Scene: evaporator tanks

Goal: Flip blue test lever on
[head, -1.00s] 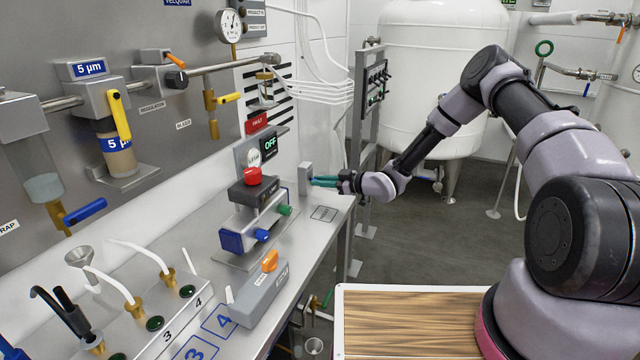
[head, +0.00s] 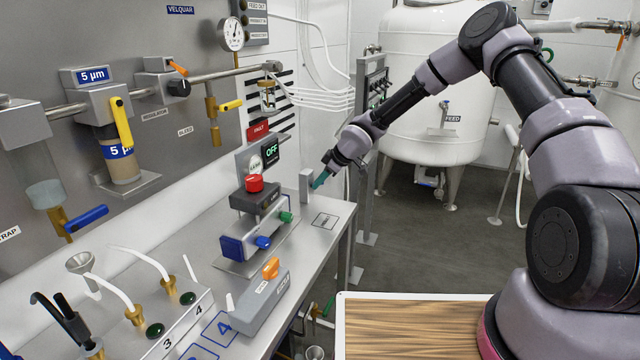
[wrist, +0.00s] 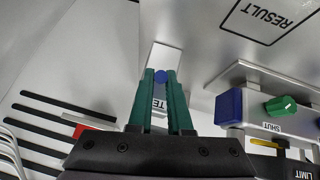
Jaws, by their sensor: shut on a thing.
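The test lever is on a small grey block (head: 305,186) at the far end of the steel bench. In the wrist view, the lever's round blue tip (wrist: 160,76) shows between the fingers, and a partly covered label starting "TE" (wrist: 159,104) is below it. My gripper (head: 318,182) has teal fingers and reaches down to the block's right side. In the wrist view my gripper (wrist: 161,82) is shut on the blue lever. The rest of the lever is hidden by the fingers, so its on or off position cannot be told.
A unit with a red button (head: 254,183), a blue knob and a green knob stands left of the block. A grey box with an orange switch (head: 270,268) is nearer. A display reads OFF (head: 271,148). A marked rectangle (head: 325,220) on the bench is bare.

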